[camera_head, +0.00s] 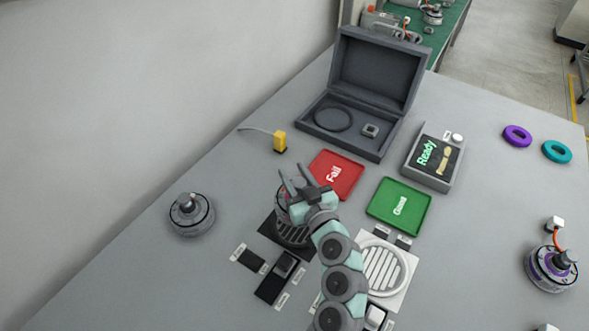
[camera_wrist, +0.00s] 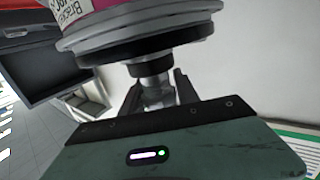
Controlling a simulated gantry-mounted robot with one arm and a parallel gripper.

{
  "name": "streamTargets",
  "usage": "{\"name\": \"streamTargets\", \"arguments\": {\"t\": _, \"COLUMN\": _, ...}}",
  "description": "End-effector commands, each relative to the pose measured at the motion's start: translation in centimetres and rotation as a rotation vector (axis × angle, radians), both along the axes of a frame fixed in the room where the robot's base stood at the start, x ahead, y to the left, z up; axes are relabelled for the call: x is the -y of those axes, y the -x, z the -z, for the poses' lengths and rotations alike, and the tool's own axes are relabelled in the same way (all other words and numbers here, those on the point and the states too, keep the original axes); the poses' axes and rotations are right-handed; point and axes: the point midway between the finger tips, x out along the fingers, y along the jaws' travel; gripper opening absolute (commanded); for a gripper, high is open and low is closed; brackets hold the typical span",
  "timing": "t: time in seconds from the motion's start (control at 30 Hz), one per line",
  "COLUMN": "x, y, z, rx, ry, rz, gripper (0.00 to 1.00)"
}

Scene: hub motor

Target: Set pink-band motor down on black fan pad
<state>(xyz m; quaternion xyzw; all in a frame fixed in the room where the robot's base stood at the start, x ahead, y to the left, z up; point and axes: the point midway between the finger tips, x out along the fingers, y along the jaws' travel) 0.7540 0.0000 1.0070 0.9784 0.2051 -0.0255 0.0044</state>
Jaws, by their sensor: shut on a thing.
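The pink-band motor (camera_wrist: 140,38) fills the top of the wrist view, with its pink band at the upper edge and its shaft between my fingers. My gripper (camera_wrist: 158,92) is shut on this shaft. In the head view my gripper (camera_head: 303,186) is over the far part of the black fan pad (camera_head: 269,229), and the motor (camera_head: 283,203) is partly hidden behind the fingers and arm. The pad's slatted round grille shows just below the motor. I cannot tell whether the motor touches the pad.
A white fan pad (camera_head: 402,292) lies right of my arm. A red Fail tray (camera_head: 348,165) and a green tray (camera_head: 415,217) lie beyond. Another motor (camera_head: 190,214) stands left, and a purple-band motor (camera_head: 550,270) right. A black switch box (camera_head: 272,288) sits in front of the black pad.

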Motion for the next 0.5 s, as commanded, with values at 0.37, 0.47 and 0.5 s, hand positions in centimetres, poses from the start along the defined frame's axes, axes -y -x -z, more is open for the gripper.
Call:
{"name": "streamTargets", "arguments": {"t": 0.37, "x": 0.1, "y": 0.0, "z": 4.1, "rx": 0.006, "ry": 0.000, "rz": 0.002, "gripper": 0.00}}
{"name": "streamTargets", "arguments": {"t": 0.47, "x": 0.1, "y": 0.0, "z": 4.7, "rx": 0.007, "ry": -0.002, "rz": 0.002, "gripper": 0.00}}
{"name": "streamTargets", "arguments": {"t": 0.5, "x": 0.1, "y": 0.0, "z": 4.9, "rx": 0.007, "ry": -0.001, "rz": 0.002, "gripper": 0.00}}
